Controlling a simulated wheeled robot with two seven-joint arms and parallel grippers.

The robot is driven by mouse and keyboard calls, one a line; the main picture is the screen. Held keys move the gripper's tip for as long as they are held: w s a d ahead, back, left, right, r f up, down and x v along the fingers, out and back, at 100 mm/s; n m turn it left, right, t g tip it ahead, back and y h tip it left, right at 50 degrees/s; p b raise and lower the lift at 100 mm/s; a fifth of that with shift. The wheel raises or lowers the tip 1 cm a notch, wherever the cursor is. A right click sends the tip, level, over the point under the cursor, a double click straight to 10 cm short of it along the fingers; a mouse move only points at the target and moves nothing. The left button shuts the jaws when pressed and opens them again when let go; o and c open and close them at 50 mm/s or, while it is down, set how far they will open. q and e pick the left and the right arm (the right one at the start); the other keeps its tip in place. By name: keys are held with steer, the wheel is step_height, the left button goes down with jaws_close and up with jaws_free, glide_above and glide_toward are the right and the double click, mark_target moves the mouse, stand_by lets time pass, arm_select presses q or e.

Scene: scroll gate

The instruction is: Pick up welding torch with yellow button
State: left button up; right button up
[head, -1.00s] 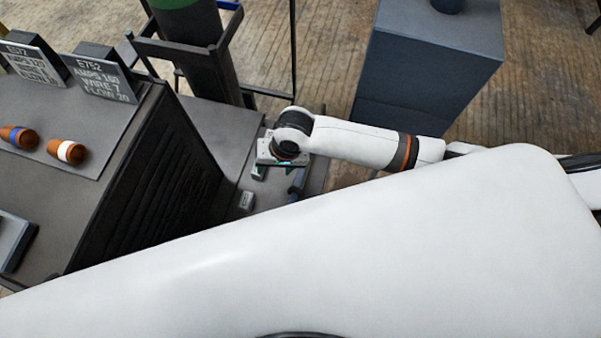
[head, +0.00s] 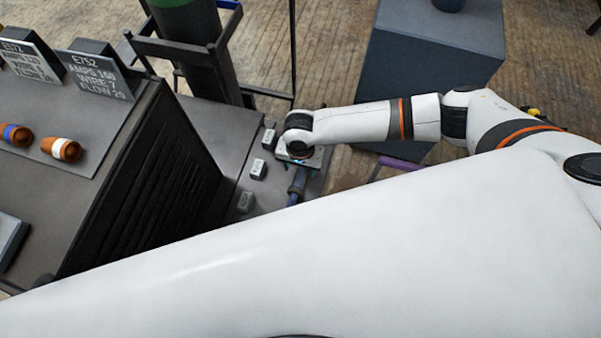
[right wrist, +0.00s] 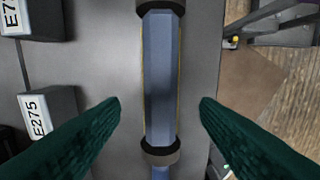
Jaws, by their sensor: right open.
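A blue faceted torch handle (right wrist: 160,70) with dark collars at both ends lies on the grey shelf (right wrist: 105,60) in the right wrist view. Thin yellow lines show along its edges; no yellow button can be made out. In the head view part of the torch (head: 297,182) shows just below my right gripper (head: 297,158). In the right wrist view my right gripper (right wrist: 160,103) is open, with one green finger on each side of the handle and gaps between. I cannot tell how far above the handle the fingers are. My left gripper is not in view.
Small label blocks, one reading E275 (right wrist: 50,115), stand left of the torch. A dark cabinet (head: 150,190) rises left of the shelf in the head view. A gas cylinder (head: 205,50) in a frame and a blue-grey box (head: 430,65) stand behind. My white arm covers the lower part.

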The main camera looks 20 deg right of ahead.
mark_target(300, 173)
step_height(300, 173, down, 4)
steer(key=shift+f, duration=0.15)
steer(key=c, duration=1.2)
